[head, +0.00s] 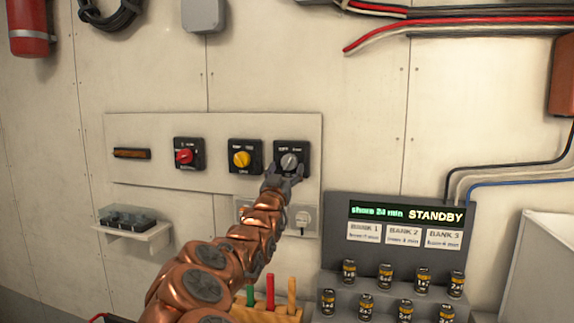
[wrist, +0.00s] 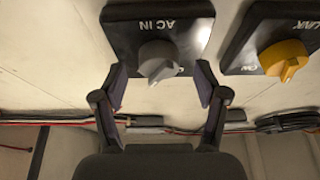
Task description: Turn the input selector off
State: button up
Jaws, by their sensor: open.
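The input selector is a black square switch (head: 304,147) with a grey knob (head: 289,162), rightmost on the white wall panel. In the wrist view its plate reads "AC IN" upside down (wrist: 175,24), and the grey knob (wrist: 158,60) shows centred. My gripper (head: 283,174) is open in front of the switch. In the wrist view its fingers (wrist: 160,80) stand apart, one to each side of the knob, with gaps on both sides. I cannot tell the depth between fingertips and plate. The knob's small position marks are too blurred to read.
A yellow-knob switch (head: 241,158) sits close by on the left, and a red-knob switch (head: 185,155) farther left. A socket plate (head: 306,221) is below. A display reading "STANDBY" (head: 436,215) stands at lower right above several small cans. A wooden holder (head: 262,314) with colored handles is below my arm.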

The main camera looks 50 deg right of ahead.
jog(key=shift+w+d+r, duration=0.25)
jog(key=shift+d+r, duration=0.05)
jog(key=shift+d, duration=0.3)
jog(key=shift+c, duration=0.2)
jog(key=c, duration=1.1)
